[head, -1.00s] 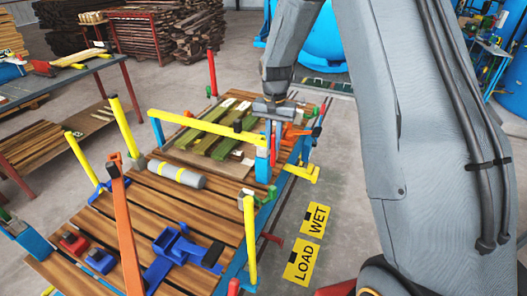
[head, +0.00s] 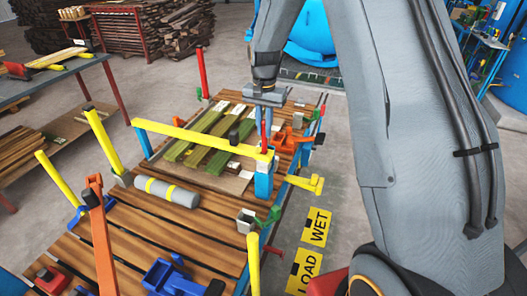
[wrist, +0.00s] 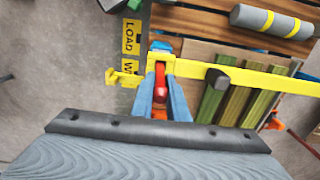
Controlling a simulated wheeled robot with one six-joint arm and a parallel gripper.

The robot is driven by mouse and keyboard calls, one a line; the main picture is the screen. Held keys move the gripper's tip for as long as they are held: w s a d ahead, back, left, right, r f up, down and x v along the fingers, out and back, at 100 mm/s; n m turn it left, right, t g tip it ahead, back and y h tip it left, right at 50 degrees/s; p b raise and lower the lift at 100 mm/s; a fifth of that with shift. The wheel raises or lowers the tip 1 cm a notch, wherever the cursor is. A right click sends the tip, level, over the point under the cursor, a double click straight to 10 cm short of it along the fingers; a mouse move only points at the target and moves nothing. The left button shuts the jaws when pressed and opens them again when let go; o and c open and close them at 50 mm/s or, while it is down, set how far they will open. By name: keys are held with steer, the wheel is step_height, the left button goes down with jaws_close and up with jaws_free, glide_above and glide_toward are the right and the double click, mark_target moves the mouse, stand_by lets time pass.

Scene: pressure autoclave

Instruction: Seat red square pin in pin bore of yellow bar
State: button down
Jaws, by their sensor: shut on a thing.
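The yellow bar (head: 195,136) spans between blue posts. Its right end block (head: 262,156) sits atop the near blue post (head: 263,182). My gripper (head: 264,126) points down over that end. It is shut on the red square pin (head: 264,138), which looks roughly upright, its lower part at the bar's end. In the wrist view the pin (wrist: 160,77) is between the blue fingers, close to the yellow bar's end (wrist: 161,62). The pin bore is hidden, and I cannot tell whether the tip is above it or inside it.
An orange clamp-like part (head: 285,140) is close to the gripper's right. A yellow bracket (head: 306,184) juts from the table edge. A grey cylinder with yellow bands (head: 168,192) lies on the slatted table. Upright yellow posts (head: 101,137) and a red post (head: 202,73) stand around.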

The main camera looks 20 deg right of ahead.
mark_target(264, 153)
step_height(264, 153, down, 7)
steer(key=b, duration=0.3)
steer(key=shift+f+b, duration=0.15)
steer(key=shift+b, duration=0.2)
